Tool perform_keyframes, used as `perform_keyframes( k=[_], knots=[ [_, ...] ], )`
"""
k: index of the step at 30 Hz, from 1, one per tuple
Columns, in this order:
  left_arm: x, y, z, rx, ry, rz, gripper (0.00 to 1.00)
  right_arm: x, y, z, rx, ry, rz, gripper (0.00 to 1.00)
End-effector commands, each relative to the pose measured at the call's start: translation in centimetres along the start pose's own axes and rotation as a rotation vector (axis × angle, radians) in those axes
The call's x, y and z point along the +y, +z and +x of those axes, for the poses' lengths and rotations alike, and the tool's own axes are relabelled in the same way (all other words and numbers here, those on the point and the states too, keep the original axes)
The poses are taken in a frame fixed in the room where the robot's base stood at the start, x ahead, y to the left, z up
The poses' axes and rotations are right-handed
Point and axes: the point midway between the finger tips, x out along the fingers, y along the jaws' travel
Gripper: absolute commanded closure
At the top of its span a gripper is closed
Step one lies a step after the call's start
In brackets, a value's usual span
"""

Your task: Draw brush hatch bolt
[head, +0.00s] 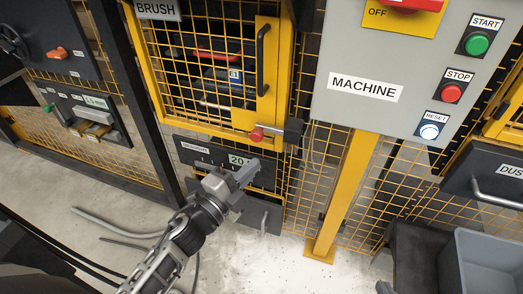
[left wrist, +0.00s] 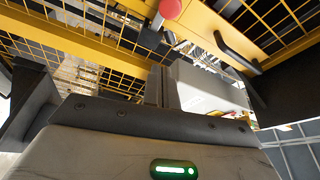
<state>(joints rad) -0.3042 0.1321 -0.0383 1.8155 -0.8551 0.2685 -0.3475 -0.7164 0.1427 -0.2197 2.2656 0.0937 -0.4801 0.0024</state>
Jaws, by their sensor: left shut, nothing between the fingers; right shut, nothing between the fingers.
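The brush hatch is a yellow-framed mesh door (head: 212,65) under a BRUSH sign, with an upright black handle (head: 263,47). Its bolt has a red knob (head: 257,134) at the door's lower right, beside a dark bracket (head: 293,130). The knob also shows at the top of the left wrist view (left wrist: 170,9). My left gripper (head: 249,170) is shut and empty, just below the knob and apart from it, in front of the panel reading 20. Its grey fingers show in the left wrist view (left wrist: 205,88). Only a small grey tip of my right gripper (head: 383,288) shows at the bottom edge.
A grey MACHINE box (head: 385,60) with START, STOP and RESET buttons stands right of the hatch on a yellow post (head: 342,195). A grey bin (head: 490,262) is at lower right. Hoses (head: 110,222) lie on the floor at left. Bare floor lies before the post.

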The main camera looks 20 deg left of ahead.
Motion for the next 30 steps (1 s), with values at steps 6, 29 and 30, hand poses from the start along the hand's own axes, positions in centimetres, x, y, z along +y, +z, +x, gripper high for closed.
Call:
perform_keyframes(
  k=[6,29,30],
  knots=[
    [-0.1,0.0,0.0,0.003,0.0,0.008,1.0,0.0,-0.1,-0.1,0.0,0.0,0.001,1.0],
    [0.1,0.8,9.9,-0.002,0.003,0.006,1.0,0.0,0.1,0.0,-0.003,0.0,0.002,1.0],
    [0.2,1.4,9.6,-0.002,0.004,0.006,1.0,0.0,0.1,0.0,-0.003,0.0,0.002,1.0]
  ],
)
